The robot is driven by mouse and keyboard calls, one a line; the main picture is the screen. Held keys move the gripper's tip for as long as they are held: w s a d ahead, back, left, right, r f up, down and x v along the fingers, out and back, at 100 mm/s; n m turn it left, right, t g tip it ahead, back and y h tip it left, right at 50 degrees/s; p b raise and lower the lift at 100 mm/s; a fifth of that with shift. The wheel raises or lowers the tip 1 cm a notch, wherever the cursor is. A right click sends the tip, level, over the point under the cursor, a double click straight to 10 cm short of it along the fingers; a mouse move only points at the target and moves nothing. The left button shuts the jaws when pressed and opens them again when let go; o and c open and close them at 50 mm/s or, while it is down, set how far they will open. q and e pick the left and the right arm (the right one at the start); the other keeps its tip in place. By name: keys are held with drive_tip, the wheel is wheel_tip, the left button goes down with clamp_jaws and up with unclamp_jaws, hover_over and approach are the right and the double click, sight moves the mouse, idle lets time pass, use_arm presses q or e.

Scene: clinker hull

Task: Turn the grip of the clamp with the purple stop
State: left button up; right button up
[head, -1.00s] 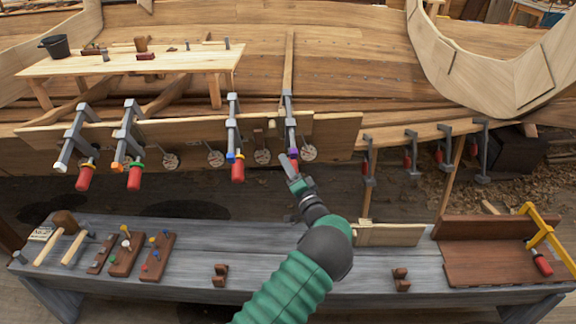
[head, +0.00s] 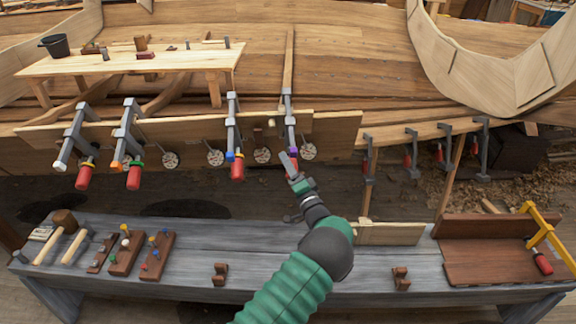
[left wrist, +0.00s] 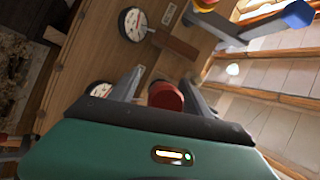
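The clamp with the purple stop (head: 292,152) is the rightmost clamp on the long plank on the hull. Its red grip (head: 295,166) is largely hidden behind my left gripper (head: 289,165). In the left wrist view the red grip (left wrist: 166,96) points its end at the camera, between the two grey fingers of my left gripper (left wrist: 163,86). The fingers stand apart on either side of the grip, with a narrow gap at the left finger. Whether they touch it is hard to tell. The purple stop is not clear in the wrist view. My right gripper is out of view.
Close to the left is a clamp with a blue stop (head: 231,157); farther left are ones with green (head: 137,164) and yellow (head: 88,160) stops. Round dials (head: 309,152) line the plank. A grey bench (head: 200,262) with tools runs below.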

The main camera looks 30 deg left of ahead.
use_arm(q)
drive_tip(key=shift+r, duration=0.1)
drive_tip(key=shift+s+d, duration=0.1)
drive_tip(key=p+v, duration=0.1)
drive_tip(key=v, duration=1.5)
drive_tip(key=shift+d+f, duration=0.3)
drive_tip(key=shift+f, duration=0.05)
drive_tip(key=shift+r, duration=0.1)
drive_tip(key=s+a+r+n+t+h+p, duration=0.4)
drive_tip(key=n+h, duration=0.4)
drive_tip(key=n, duration=0.4)
drive_tip(key=x, duration=1.6)
drive_tip(key=shift+a+r+b, duration=0.35)
drive_tip(key=shift+a, duration=0.05)
